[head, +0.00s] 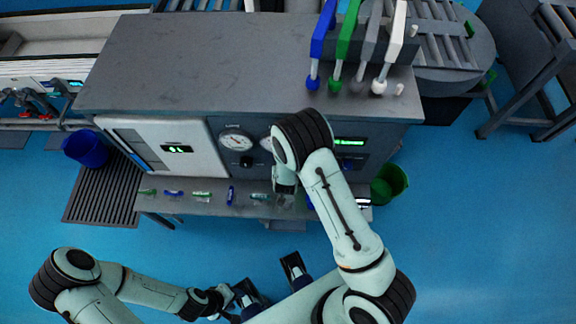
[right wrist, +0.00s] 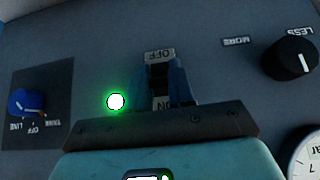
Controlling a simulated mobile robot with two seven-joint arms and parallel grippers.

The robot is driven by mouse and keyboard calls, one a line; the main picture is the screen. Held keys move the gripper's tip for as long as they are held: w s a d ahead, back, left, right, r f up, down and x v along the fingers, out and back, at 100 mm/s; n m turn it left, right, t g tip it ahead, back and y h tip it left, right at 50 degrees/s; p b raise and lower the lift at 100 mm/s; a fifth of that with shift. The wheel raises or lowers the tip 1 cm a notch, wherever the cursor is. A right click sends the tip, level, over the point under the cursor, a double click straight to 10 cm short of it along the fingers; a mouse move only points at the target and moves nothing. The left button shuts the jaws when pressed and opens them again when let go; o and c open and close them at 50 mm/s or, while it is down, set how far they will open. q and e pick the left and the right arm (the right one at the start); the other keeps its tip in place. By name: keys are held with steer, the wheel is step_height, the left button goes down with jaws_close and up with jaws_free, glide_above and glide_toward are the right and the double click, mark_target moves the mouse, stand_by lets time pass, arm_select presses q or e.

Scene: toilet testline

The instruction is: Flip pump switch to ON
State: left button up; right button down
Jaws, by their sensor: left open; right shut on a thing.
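The pump switch (right wrist: 160,55) is in the middle of the right wrist view, on a dark panel. Its OFF and ON labels appear upside down, OFF at the top and ON at the bottom, partly covered. My right gripper (right wrist: 166,88) is shut on the switch. A green light (right wrist: 116,101) glows beside it. In the head view my right arm covers the switch and most of the right gripper. My left gripper (head: 226,299) is open and empty, low over the floor in front of the bench, well away from the panel.
A blue knob (right wrist: 27,102), a black knob (right wrist: 291,59) and part of a gauge (right wrist: 306,158) surround the switch. In the head view several coloured handles (head: 343,45) stand on the grey bench top (head: 200,60). Small parts lie on the lower shelf (head: 215,208). A green bucket (head: 392,180) stands at right.

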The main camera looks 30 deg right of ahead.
arm_select(q)
steer(key=shift+w+r+p, duration=0.15)
steer(key=shift+r+p, duration=0.15)
steer(key=shift+r, duration=0.15)
arm_select(e)
steer(key=shift+g, duration=0.3)
steer(key=shift+a, duration=0.1)
steer(key=c, duration=1)
jaws_free()
steer(key=shift+o, duration=0.2)
steer(key=shift+r, duration=0.15)
steer(key=shift+s+a+r, duration=0.1)
steer(key=shift+s+r, duration=0.05)
steer(key=shift+r, duration=0.15)
arm_select(q)
steer(key=r+p, duration=0.1)
steer(key=w+r+p, duration=0.1)
steer(key=r, duration=0.1)
steer(key=shift+p, duration=0.35)
arm_select(e)
steer(key=v, duration=1.2)
steer(key=shift+s+r, duration=0.2)
steer(key=shift+s, duration=0.05)
